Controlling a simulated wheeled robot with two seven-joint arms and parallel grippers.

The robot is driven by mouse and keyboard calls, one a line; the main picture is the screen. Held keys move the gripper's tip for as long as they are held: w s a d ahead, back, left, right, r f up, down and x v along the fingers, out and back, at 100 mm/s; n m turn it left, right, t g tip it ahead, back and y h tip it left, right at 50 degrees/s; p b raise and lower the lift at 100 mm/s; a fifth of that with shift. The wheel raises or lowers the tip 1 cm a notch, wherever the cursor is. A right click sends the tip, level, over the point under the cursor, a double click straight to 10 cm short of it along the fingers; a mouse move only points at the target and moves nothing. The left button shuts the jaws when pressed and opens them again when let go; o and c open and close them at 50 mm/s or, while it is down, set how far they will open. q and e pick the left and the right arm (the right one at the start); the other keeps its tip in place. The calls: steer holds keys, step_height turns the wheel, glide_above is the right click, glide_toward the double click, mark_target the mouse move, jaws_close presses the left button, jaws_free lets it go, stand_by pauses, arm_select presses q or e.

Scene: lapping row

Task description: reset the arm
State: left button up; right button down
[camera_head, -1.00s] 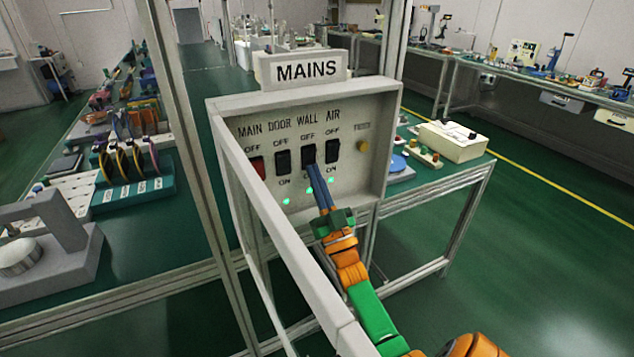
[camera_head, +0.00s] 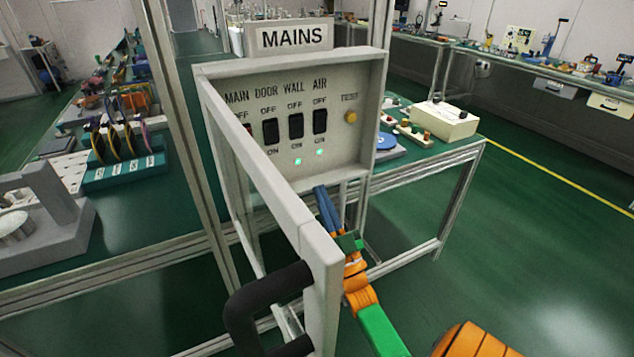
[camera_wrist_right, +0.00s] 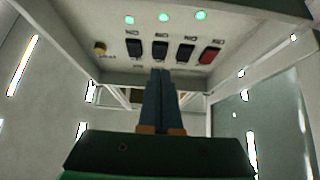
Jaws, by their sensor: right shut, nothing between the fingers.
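My right gripper (camera_head: 321,194) is shut and empty, with its blue fingers below the front of the MAINS switch box (camera_head: 345,150), apart from the switches. The box has a red MAIN switch, mostly hidden by the pale open door (camera_head: 270,160) in the head view. The black DOOR switch (camera_head: 270,131), WALL switch (camera_head: 296,126) and AIR switch (camera_head: 320,121) show clear. In the right wrist view the shut fingers (camera_wrist_right: 161,75) point toward the switch row, and the red switch (camera_wrist_right: 209,55) shows. Three green lamps (camera_wrist_right: 164,17) are lit there. My left gripper is out of view.
The door's black handle (camera_head: 255,305) juts out at the lower left of my right arm. A metal frame post (camera_head: 180,120) stands left of the box. A bench (camera_head: 440,160) with a cream box (camera_head: 444,118) is behind right. Green floor is open at right.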

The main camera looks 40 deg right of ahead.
steer(key=shift+s+a+f, duration=0.15)
steer(key=shift+s+f, duration=0.3)
steer(key=shift+f, duration=0.05)
steer(key=shift+s, duration=0.1)
steer(key=w+a+f+g+y+p, duration=0.1)
steer(key=a+f+g+p, duration=0.15)
steer(key=f, duration=0.35)
steer(key=w+a+f+g+y+p, duration=0.1)
steer(key=w+f+g+y, duration=0.15)
steer(key=f, duration=0.25)
steer(key=s+a+f+n+g+y+p, duration=0.1)
steer(key=s+a+f+g+p, duration=0.2)
steer(key=f, duration=0.5)
steer(key=s+a+f+n+g+y, duration=0.1)
steer(key=s+a+f+g, duration=0.3)
steer(key=f, duration=0.4)
steer(key=s+a+f+n+g+p, duration=0.1)
steer(key=s+a+f+g, duration=0.1)
steer(key=s, duration=0.7)
steer(key=s+a+f+n+g+y+p, duration=0.1)
steer(key=s+a+f+g, duration=0.1)
steer(key=s+f+g, duration=0.3)
steer(key=s+a+f+n+g+y+p, duration=0.1)
steer(key=s+f+g, duration=0.3)
steer(key=s, duration=1)
steer(key=shift+a+f+n+p, duration=0.15)
steer(key=shift+a+n+p, duration=0.15)
steer(key=shift+a+n, duration=0.3)
